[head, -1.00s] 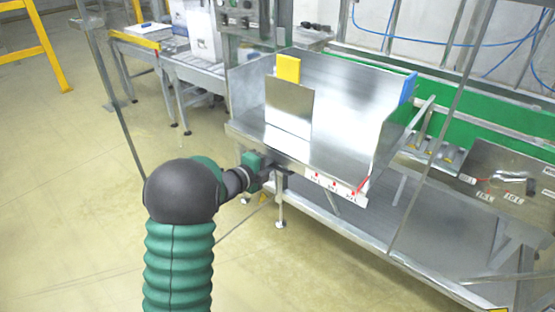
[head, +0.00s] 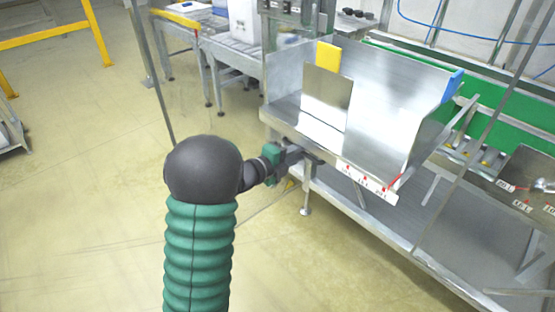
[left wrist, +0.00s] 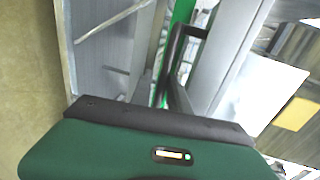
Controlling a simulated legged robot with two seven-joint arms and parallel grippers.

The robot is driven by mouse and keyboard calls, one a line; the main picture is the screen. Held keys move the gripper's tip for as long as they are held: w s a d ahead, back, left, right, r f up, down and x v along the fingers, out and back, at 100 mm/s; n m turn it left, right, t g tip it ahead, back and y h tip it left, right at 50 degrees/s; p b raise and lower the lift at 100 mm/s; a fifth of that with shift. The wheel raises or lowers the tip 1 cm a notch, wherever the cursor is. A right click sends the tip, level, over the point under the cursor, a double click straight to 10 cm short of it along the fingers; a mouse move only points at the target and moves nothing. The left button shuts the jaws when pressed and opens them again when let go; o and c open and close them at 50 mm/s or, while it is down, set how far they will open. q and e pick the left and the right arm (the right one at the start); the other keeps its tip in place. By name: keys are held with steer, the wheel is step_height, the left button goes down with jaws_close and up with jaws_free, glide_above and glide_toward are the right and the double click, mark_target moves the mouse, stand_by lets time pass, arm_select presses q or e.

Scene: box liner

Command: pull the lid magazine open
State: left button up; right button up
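The lid magazine (head: 390,90) is an open-topped bare steel tray with a yellow tab (head: 328,58) at the left and a blue tab (head: 452,86) at the right. My left gripper (head: 310,157) is at its front lower edge, left of the white label strip. In the left wrist view, a black loop-shaped bar (left wrist: 172,60) stands beyond the green gripper body; I cannot tell whether it is a handle or a finger. The fingertips are small and dark, so their opening and any grip are unclear. My right gripper is not in view.
A steel frame with a lower shelf (head: 390,222) stands under the magazine. A roller conveyor (head: 235,52) is behind it at the left. A panel with labels (head: 528,185) is at the right.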

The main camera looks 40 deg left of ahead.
arm_select(q)
steer(key=d+p+v, duration=0.1)
steer(key=v, duration=1.1)
steer(key=shift+a+p, duration=0.4)
steer(key=shift+f, duration=0.1)
steer(key=w+d+f+n+g+y, duration=0.3)
steer(key=d+f+n+g, duration=0.3)
steer(key=n, duration=0.4)
steer(key=s+d+f+n+g+h, duration=0.1)
steer(key=s+d+f+n+g, duration=0.3)
steer(key=s+d, duration=0.4)
steer(key=s+d+f+n+g+h, duration=0.1)
steer(key=s+d+f+n+g, duration=0.35)
steer(key=d, duration=0.55)
step_height(320, 180, up, 23)
steer(key=s+t+p, duration=0.1)
steer(key=p, duration=2.2)
steer(key=shift+a, duration=0.3)
